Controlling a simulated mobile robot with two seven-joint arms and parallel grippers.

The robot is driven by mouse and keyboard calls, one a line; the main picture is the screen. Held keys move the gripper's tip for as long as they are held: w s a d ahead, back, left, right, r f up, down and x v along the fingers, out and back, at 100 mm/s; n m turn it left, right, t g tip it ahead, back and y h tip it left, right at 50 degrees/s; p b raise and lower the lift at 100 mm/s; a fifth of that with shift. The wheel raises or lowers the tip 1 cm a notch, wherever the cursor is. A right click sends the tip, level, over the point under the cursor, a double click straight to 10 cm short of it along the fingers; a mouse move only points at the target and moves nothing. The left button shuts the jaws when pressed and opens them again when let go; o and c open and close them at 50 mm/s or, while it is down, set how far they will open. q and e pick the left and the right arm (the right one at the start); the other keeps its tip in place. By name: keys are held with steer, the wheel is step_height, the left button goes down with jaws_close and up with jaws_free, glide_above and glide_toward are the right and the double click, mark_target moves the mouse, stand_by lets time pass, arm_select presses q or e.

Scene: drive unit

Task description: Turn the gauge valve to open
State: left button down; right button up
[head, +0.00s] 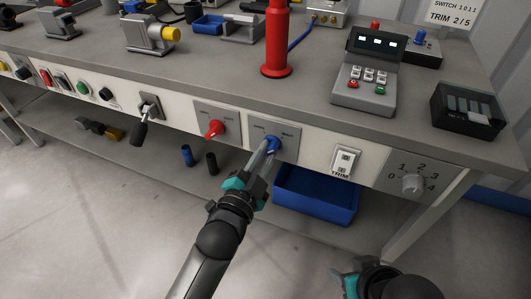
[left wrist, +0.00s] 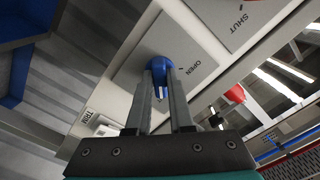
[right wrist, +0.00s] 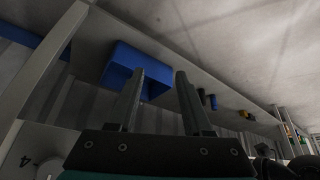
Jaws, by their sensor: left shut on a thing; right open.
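A blue valve handle (head: 273,143) sits on a grey plate (head: 289,131) on the bench's front panel. I take it for the gauge valve, but no such name is readable. My left gripper (head: 267,151) is shut on the blue handle. In the left wrist view the fingers (left wrist: 162,88) lie along both sides of the blue handle (left wrist: 160,48), beside the word OPEN on its plate. The fingers hide part of the handle. My right gripper (right wrist: 158,88) is open and empty, low in front of the bench's right part; it also shows in the head view (head: 347,274).
A red valve handle (head: 215,129) is on the plate just left. A TRIM switch (head: 344,161) and a numbered dial (head: 412,184) are to the right. A blue bin (head: 315,196) stands on the lower shelf. The floor in front is clear.

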arm_select(q)
steer(key=shift+n+p, duration=0.3)
steer(key=shift+p, duration=0.05)
steer(key=n+p, duration=0.3)
steer(key=p, duration=0.1)
steer(key=shift+r+n, duration=0.1)
steer(key=shift+n, duration=0.2)
steer(key=n+p, duration=0.4)
steer(key=n, duration=0.3)
steer(key=n+p, duration=0.1)
steer(key=n, duration=0.1)
steer(key=shift+n, duration=0.4)
steer(key=shift+n+p, duration=0.3)
steer(key=shift+n, duration=1.6)
arm_select(e)
steer(key=s+d+f+g, duration=0.1)
steer(key=s+d+f, duration=0.1)
steer(key=f, duration=0.7)
steer(key=s+d+f+g+h, duration=0.1)
steer(key=s+f, duration=0.4)
steer(key=f, duration=0.5)
steer(key=shift+s+d+g, duration=0.15)
steer(key=shift+d+g, duration=0.3)
steer(key=shift+g, duration=0.05)
